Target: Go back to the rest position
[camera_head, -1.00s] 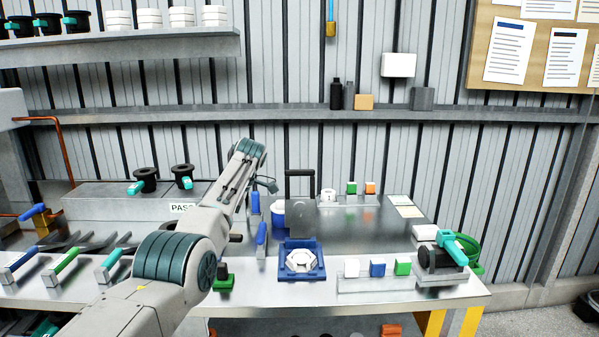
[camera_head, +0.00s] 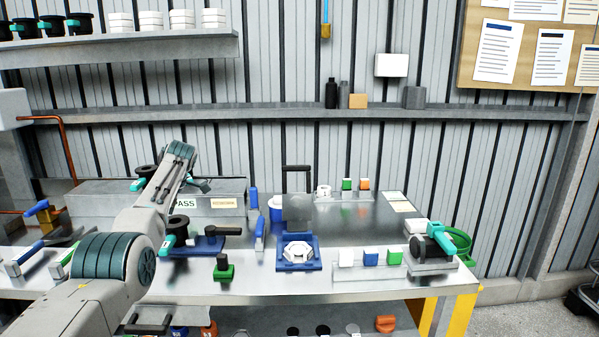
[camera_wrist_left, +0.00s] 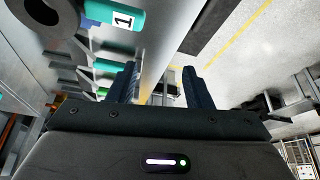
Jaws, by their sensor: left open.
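My left arm (camera_head: 160,195) comes in from the left in the head view and reaches over the left part of the bench. Its gripper is mostly hidden behind my own arm there. In the left wrist view my left gripper (camera_wrist_left: 160,72) is open, with two dark fingers apart and nothing held between them. Beyond the fingers show a bench edge and the floor. A teal part marked 1 (camera_wrist_left: 122,20) lies on the left side of that view, apart from the fingers. My right gripper is in neither view.
The steel bench holds a blue fixture with a white hexagonal part (camera_head: 298,252), a green-based black knob (camera_head: 223,268), coloured blocks and a teal-handled black part (camera_head: 432,243) at the right. A grey box marked PASS (camera_head: 230,190) stands behind. Bare bench (camera_head: 350,222) lies right of centre.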

